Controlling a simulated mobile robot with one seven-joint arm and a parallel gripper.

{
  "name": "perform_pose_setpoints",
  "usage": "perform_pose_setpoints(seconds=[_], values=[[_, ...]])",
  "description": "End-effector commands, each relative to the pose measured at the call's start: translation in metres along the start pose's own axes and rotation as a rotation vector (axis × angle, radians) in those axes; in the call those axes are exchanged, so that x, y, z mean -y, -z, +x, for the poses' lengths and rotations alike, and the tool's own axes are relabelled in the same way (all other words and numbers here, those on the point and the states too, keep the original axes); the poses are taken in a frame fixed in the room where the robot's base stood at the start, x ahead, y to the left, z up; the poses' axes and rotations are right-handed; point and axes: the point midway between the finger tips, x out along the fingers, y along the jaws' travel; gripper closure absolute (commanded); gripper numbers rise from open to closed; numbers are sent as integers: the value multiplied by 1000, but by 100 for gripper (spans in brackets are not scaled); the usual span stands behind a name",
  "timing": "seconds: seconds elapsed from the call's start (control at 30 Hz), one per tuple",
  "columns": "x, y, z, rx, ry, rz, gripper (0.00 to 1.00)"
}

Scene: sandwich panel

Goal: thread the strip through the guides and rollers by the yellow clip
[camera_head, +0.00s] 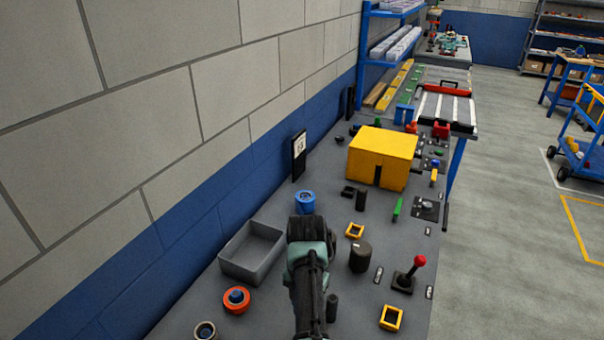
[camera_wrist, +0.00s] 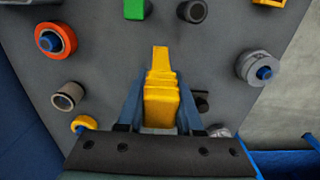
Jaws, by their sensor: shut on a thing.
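My gripper (camera_wrist: 160,76) is in the wrist view, its two blue fingers closed on the sides of the yellow clip (camera_wrist: 161,103). The clip is stepped, with a narrow end pointing away from the gripper over the grey panel. I cannot make out the strip in either view. Rollers in the wrist view are an orange one with a blue centre (camera_wrist: 57,40) at upper left and a grey one with a blue centre (camera_wrist: 257,68) at right. In the head view, my arm hides the fingers and clip.
In the head view, a grey tray (camera_head: 252,252) lies left of my arm. A black cylinder (camera_head: 360,257) and a red-knobbed lever (camera_head: 406,278) stand to its right. A yellow box (camera_head: 382,157) is farther back. The wrist view shows a green block (camera_wrist: 135,9).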

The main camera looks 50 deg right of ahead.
Motion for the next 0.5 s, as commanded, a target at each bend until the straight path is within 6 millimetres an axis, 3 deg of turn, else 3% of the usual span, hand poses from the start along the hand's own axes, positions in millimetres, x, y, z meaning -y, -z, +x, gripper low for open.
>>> perform_pose_setpoints(seconds=[0.5], values=[[0, -31, 2, 3, -1, 1, 100]])
